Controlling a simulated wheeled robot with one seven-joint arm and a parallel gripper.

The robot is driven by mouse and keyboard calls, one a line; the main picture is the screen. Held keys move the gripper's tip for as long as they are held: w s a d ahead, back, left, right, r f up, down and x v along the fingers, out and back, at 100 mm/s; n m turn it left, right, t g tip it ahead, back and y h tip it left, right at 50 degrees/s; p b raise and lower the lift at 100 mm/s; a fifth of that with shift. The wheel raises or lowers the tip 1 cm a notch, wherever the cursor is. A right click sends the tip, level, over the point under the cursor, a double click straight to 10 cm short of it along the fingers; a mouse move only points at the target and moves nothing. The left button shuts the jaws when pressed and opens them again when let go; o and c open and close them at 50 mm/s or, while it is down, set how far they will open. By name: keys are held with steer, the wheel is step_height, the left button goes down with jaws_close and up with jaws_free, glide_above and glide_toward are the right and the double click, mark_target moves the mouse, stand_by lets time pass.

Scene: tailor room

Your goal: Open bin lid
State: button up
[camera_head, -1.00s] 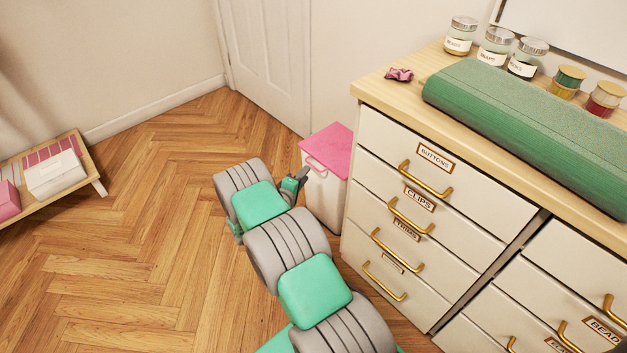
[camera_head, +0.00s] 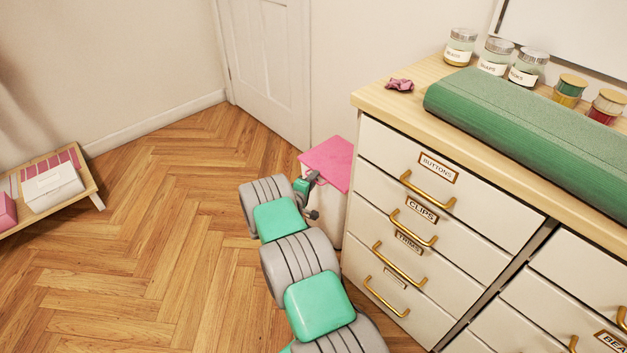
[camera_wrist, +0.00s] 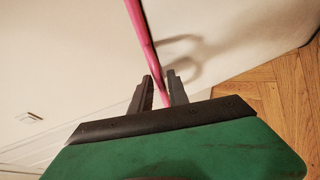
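The bin is white with a flat pink lid (camera_head: 332,160), which is shut. Its body (camera_head: 333,215) stands against the right side of the door, beside the drawer cabinet. My gripper (camera_head: 315,195) is at the bin's front, just below the lid's front edge, and hides the lid's handle in the head view. In the wrist view, the two dark fingers of my gripper (camera_wrist: 160,85) are apart, with a pink strip of the lid (camera_wrist: 140,28) running down between them. A curved loop shape shows on the white bin front; I cannot tell whether the fingers touch the pink part.
The drawer cabinet (camera_head: 372,150) with brass handles stands close to the bin's right. Jars and a green roll (camera_head: 530,125) lie on its top. A low wooden rack (camera_head: 92,184) with boxes is at the far left. The wooden floor between is clear.

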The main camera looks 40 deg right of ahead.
steer(key=shift+a+f, duration=0.1)
steer(key=shift+f, duration=0.05)
steer(key=shift+c, duration=1.4)
steer(key=shift+f, duration=0.1)
jaws_close()
